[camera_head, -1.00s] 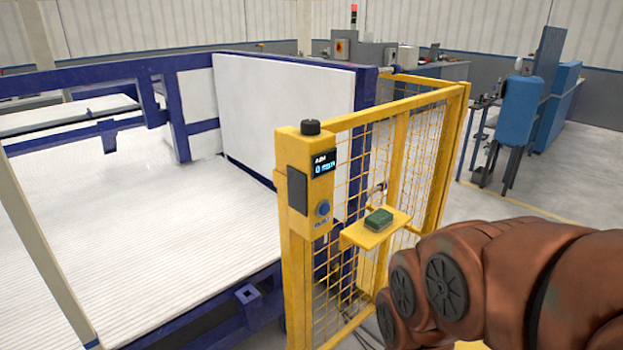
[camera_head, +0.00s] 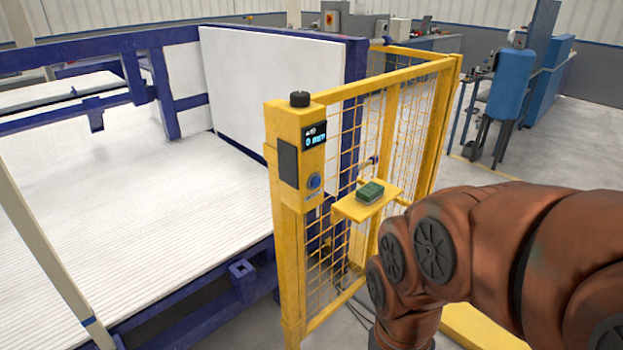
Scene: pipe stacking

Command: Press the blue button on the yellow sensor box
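The yellow sensor box (camera_head: 299,148) stands at the corner post of a yellow mesh fence, near the middle of the head view. It has a black knob on top, a dark side panel and a small display (camera_head: 314,136) reading 0 mm. The round blue button (camera_head: 313,182) is on its front face, below the display, with nothing touching it. My brown arm reaches in from the right and bends downward at the lower middle, to the right of the box. My gripper is below the picture's edge and out of view.
A yellow shelf (camera_head: 368,203) with a green block (camera_head: 370,191) juts from the fence, between the box and my arm. The yellow mesh fence (camera_head: 400,130) runs back to the right. A blue-framed table with white pipes (camera_head: 120,200) fills the left. Open floor lies right.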

